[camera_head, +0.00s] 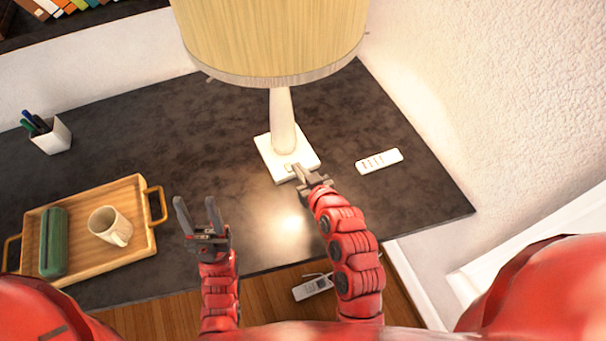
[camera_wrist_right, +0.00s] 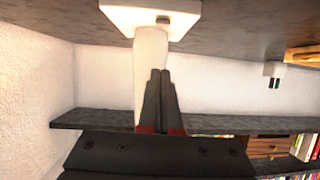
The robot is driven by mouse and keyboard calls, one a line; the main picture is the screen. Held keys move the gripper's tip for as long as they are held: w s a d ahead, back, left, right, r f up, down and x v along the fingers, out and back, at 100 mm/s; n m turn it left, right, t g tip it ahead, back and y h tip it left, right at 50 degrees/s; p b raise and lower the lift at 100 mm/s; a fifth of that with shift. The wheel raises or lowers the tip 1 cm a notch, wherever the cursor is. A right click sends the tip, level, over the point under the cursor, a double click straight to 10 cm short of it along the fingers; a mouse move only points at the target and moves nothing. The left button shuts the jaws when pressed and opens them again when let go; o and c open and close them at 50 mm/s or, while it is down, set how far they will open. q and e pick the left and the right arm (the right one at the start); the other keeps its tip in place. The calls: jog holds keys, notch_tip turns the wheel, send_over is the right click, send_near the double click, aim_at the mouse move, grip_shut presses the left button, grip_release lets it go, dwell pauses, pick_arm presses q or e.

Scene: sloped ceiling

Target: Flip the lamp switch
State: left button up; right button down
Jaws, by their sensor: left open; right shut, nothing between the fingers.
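The lamp (camera_head: 282,118) stands on the dark desk, with a wide wood-toned shade (camera_head: 270,40) and a white square base (camera_head: 268,150). A small switch (camera_head: 289,167) shows on the front of the base. My right gripper (camera_head: 297,170) is shut and empty, its fingertips at the front edge of the base, close to the switch. I cannot tell whether they touch it. In the right wrist view the shut fingers (camera_wrist_right: 161,75) overlap the lamp stem (camera_wrist_right: 150,65), and the base (camera_wrist_right: 150,15) is above them. My left gripper (camera_head: 198,208) is open and empty beside the tray.
A wooden tray (camera_head: 138,190) holds a white mug (camera_head: 110,226) and a green case (camera_head: 53,242) at the left. A white pen cup (camera_head: 50,136) stands behind it. A white power strip (camera_head: 379,161) lies right of the lamp. The desk (camera_head: 420,195) is clear at the right.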

jog(key=p, duration=0.2)
send_over(289, 167)
jog(key=s, duration=0.2)
jog(key=f, duration=0.2)
jog(key=shift+s+d+f+p, duration=0.1)
jog(key=shift+d+f+p, duration=0.15)
jog(key=shift+f, duration=0.35)
jog(key=shift+s+d+f+p, duration=0.15)
jog(key=shift+d+f, duration=0.1)
jog(key=shift+f, duration=1.15)
